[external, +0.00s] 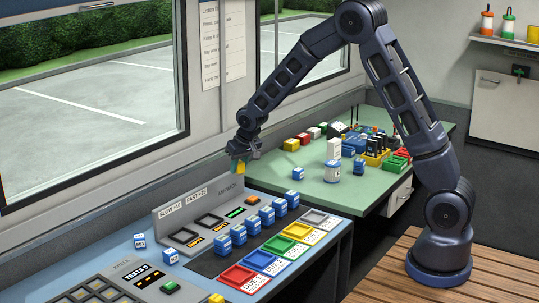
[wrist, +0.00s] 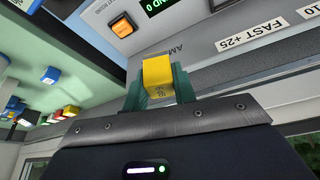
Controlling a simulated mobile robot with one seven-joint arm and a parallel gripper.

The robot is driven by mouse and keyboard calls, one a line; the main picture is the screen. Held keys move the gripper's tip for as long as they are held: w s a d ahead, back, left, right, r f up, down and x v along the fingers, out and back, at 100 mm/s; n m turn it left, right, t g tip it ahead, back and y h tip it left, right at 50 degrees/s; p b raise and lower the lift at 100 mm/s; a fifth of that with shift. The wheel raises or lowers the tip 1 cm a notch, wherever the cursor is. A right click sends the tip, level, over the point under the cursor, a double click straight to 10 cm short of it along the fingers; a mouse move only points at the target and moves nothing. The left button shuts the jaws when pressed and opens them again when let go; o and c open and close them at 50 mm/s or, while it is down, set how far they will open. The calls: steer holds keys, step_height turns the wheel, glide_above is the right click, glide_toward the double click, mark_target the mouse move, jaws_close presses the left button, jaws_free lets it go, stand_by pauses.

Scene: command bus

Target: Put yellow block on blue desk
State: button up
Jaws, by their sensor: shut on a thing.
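My gripper (external: 241,160) is shut on a yellow block (external: 240,168). In the wrist view the yellow block (wrist: 157,78) sits between the green fingers of my gripper (wrist: 155,88), with dark marks on one face. In the external view it is held in the air near the right end of the grey console panel, by the border of the blue desk and the green desk. The blue desk (external: 118,252) fills the lower left of the external view.
The green desk (external: 300,175) behind carries several coloured blocks and trays. On the blue desk stand several blue-and-white blocks (external: 238,234), a row of coloured trays (external: 244,280) and the upright console panel (external: 190,208). Another yellow block (external: 216,299) shows at the bottom edge. A window lies behind.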

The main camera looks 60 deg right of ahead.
steer(key=w+d+n, duration=0.1)
steer(key=w+d, duration=0.3)
steer(key=d, duration=0.6)
steer(key=w+d+n, duration=0.1)
steer(key=w+d, duration=0.3)
steer(key=d, duration=0.6)
steer(key=w+d, duration=0.3)
steer(key=d, duration=0.7)
steer(key=s+d+r, duration=0.1)
steer(key=s+d, duration=0.2)
steer(key=d, duration=0.9)
steer(key=s+d+r+n+y, duration=0.1)
steer(key=s+d+r, duration=0.15)
steer(key=d, duration=0.85)
steer(key=s+d+r, duration=0.1)
steer(key=s+d, duration=0.3)
steer(key=d, duration=0.8)
step_height(320, 180, down, 19)
steer(key=shift+f, duration=0.1)
steer(key=o, duration=0.9)
steer(key=shift+f, duration=0.1)
steer(key=shift+o, duration=0.5)
